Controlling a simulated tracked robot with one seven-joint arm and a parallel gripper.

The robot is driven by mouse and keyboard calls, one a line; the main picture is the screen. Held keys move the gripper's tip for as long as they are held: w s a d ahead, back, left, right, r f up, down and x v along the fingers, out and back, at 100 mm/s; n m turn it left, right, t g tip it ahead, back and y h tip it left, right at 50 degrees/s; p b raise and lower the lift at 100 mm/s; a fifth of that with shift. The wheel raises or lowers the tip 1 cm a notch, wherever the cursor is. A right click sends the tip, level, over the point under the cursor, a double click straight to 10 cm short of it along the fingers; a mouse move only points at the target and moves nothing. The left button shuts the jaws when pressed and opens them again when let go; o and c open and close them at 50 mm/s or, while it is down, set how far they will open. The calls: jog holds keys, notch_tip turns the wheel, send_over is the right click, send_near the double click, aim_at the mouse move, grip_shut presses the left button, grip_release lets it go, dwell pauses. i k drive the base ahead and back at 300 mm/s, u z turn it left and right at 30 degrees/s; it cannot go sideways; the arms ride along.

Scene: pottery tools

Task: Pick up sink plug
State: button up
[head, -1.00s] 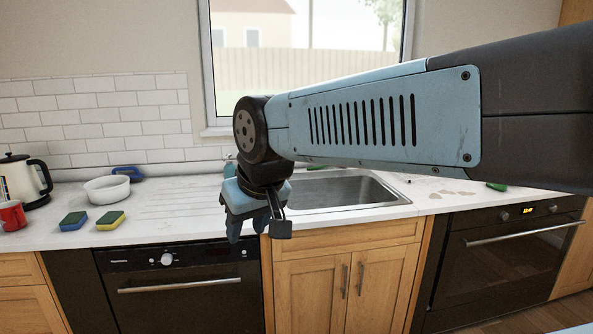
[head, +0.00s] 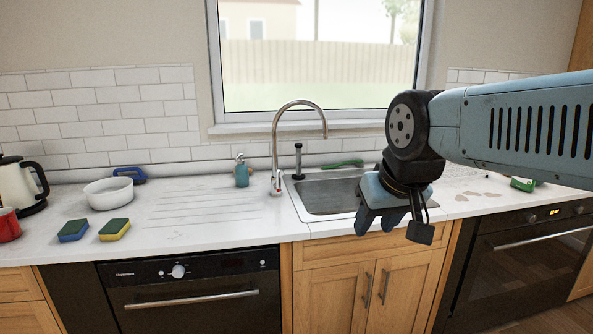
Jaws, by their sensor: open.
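My gripper (head: 383,218) hangs open and empty, pointing down in front of the right part of the sink. It hides part of the steel sink basin (head: 335,197) and the counter to its right. I cannot make out a sink plug for certain. A slim dark upright item (head: 298,160) stands behind the basin, next to the tap, but I cannot tell what it is.
A curved tap (head: 275,150) and teal soap bottle (head: 241,172) stand behind the counter's middle. A green-handled item (head: 342,164) lies behind the sink. Two sponges (head: 73,231) (head: 115,230), a white bowl (head: 108,191), red mug (head: 8,224) and kettle (head: 20,186) are left.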

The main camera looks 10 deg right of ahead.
aim_at(298, 146)
jog(key=z, duration=0.1)
jog(key=i, duration=1)
jog(key=u, duration=0.2)
jog(key=k, duration=0.85)
jog(key=z, duration=0.2)
jog(key=i, duration=0.85)
jog(key=u, duration=0.05)
